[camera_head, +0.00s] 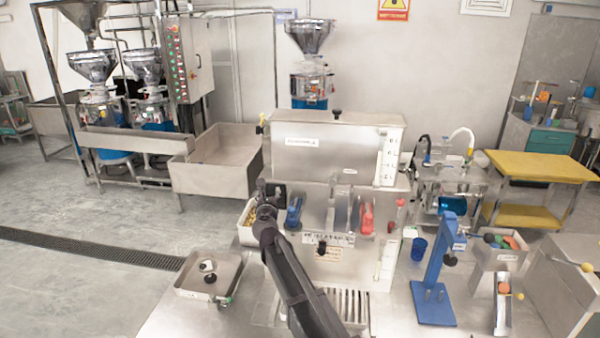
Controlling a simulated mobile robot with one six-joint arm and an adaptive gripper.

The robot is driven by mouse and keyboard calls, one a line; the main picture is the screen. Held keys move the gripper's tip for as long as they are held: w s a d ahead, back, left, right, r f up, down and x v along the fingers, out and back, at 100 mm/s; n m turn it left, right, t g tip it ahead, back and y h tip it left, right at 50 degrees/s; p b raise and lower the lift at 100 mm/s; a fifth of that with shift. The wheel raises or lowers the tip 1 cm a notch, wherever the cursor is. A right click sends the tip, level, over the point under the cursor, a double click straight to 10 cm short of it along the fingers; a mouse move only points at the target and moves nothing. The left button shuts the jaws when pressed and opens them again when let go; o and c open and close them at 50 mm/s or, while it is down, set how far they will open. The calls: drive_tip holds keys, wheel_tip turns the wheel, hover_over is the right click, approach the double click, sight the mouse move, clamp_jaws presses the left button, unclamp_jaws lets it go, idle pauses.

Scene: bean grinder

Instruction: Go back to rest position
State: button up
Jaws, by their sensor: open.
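My arm reaches up from the bottom middle of the head view toward the front of the steel grinder machine (335,145). My gripper (266,192) is at the arm's far end, by the left part of the machine's front, left of a blue lever (294,212). It is small and partly hidden by my own wrist. It is open, and I see nothing held in it. Whether it touches the machine cannot be told. A red lever (366,215) is on the machine's front, further right. A bin with yellowish beans (249,216) shows partly behind my wrist.
A shallow steel tray (181,289) with small round items lies left of my arm. A blue stand (436,275), a dark blue cup (419,249) and a steel bin of coloured pieces (500,262) stand to the right. Open floor lies at the far left.

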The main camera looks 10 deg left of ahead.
wheel_tip(320, 180, up, 9)
drive_tip(key=p, duration=0.9)
drive_tip(key=shift+r+p, duration=0.55)
